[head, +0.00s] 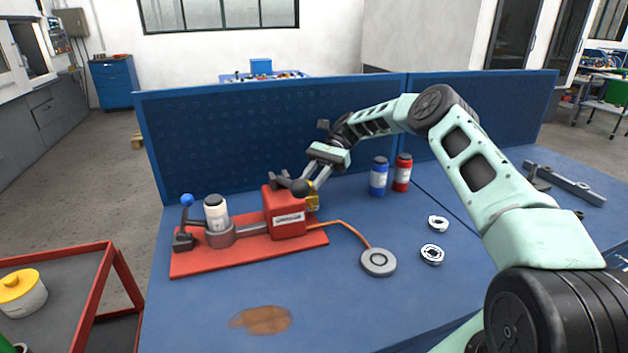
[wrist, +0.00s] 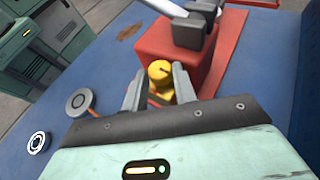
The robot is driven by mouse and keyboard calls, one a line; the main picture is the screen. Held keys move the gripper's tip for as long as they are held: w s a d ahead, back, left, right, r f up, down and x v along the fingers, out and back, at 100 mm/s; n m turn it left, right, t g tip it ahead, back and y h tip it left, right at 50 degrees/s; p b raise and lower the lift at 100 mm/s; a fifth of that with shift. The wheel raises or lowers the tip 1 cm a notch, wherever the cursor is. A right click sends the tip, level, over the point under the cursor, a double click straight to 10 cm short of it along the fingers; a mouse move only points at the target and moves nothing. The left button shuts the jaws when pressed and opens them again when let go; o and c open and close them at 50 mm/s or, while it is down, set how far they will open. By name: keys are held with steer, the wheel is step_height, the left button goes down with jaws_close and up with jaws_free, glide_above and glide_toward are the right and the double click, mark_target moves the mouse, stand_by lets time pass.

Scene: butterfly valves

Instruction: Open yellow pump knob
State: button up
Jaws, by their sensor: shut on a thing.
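The yellow pump knob (wrist: 159,74) is on the side of the red pump box, between my gripper's fingers in the wrist view. In the head view only a bit of the yellow part (head: 313,203) shows behind the fingers. My gripper (head: 307,188) reaches down to the right side of the red pump box (head: 284,214). Its two fingers (wrist: 158,86) are shut on the knob, one on each side. The red box also shows in the wrist view (wrist: 160,42). The knob's turn angle is hard to tell.
The pump stands on a red base plate (head: 203,262) with a white bottle (head: 216,213) and a blue-knobbed lever (head: 187,201). An orange hose runs to a grey disc (head: 378,262). Blue (head: 378,178) and red (head: 402,173) bottles stand behind. Two metal rings lie right.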

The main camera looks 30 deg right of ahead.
steer(key=shift+w+n+h, duration=0.1)
steer(key=shift+n+h, duration=0.2)
steer(key=o, duration=1)
steer(key=shift+c, duration=0.2)
